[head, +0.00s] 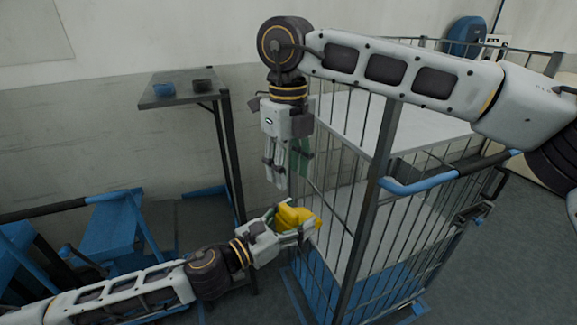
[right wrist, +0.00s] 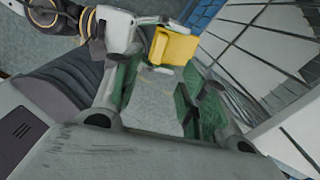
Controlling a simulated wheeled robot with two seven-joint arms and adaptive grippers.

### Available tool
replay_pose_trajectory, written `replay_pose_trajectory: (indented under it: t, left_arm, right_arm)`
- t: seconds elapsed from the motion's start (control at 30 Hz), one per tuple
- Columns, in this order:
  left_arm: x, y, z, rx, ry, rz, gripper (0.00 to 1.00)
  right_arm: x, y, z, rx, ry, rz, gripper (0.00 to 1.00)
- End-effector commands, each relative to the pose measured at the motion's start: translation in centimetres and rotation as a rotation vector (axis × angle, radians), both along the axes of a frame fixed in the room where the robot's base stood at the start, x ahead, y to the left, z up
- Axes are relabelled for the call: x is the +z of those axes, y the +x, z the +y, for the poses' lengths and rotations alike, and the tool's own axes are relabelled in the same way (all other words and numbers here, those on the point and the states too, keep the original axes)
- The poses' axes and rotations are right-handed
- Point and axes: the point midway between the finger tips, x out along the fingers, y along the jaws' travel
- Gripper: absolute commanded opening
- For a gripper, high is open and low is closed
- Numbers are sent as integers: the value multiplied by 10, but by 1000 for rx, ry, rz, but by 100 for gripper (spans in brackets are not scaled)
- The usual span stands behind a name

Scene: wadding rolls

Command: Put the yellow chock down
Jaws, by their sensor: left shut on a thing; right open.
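The yellow chock (head: 295,217) is held in my left gripper (head: 298,228), low in front of the wire cage cart, above the floor. In the right wrist view the yellow chock (right wrist: 174,47) shows beyond the fingers, with the left gripper beside it on the left. My right gripper (head: 275,180) points down above the chock, in front of the cart's side. It also shows in the right wrist view (right wrist: 165,105), its fingers apart with nothing between them. The chock's underside is partly hidden by the left fingers.
A wire cage cart (head: 388,140) with white shelves and a blue handle stands at the right. Blue equipment (head: 110,228) stands at the left.

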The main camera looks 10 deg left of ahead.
Motion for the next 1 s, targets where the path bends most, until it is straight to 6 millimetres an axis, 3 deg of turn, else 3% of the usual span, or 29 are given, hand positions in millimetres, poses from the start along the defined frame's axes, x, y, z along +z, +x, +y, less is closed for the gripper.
replay_pose_trajectory:
  t: [0.27, 1.0]
  left_arm:
    - [1, 0, 0, 0, -1, -2, 26]
    - [1, 0, 0, 0, -1, -2, 26]
  right_arm:
    - [-20, 0, -1, -1, 0, 1, 43]
    - [-105, 0, 0, -1, 1, 2, 43]
